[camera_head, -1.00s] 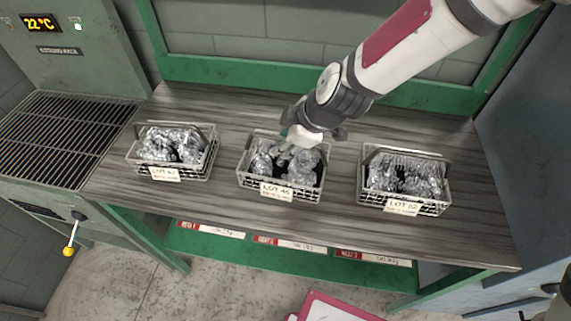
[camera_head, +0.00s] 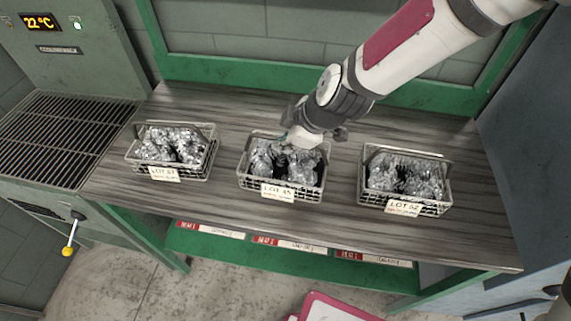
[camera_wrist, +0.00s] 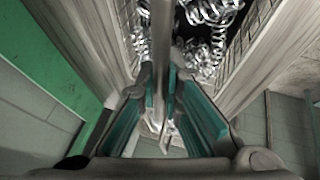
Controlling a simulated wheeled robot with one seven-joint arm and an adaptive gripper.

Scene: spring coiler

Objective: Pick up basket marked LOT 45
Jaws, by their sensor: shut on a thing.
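The basket marked LOT 45 (camera_head: 279,191) is a wire basket of shiny metal coils in the middle of the wooden bench top. Its white label faces the front. My gripper (camera_head: 291,137) is at the back of this basket, by its handle. In the wrist view my gripper (camera_wrist: 163,120) has its teal-padded fingers on either side of the grey handle bar (camera_wrist: 162,45), shut on it. Coils (camera_wrist: 205,50) show in the basket beyond the handle. The basket appears to rest on the bench. In the head view my gripper hides most of the handle.
A similar basket (camera_head: 168,174) with a LOT label stands to the left, and the LOT 52 basket (camera_head: 404,207) to the right. A grated machine (camera_head: 60,130) adjoins the bench (camera_head: 330,219) at left. A green frame (camera_head: 400,105) runs behind the bench.

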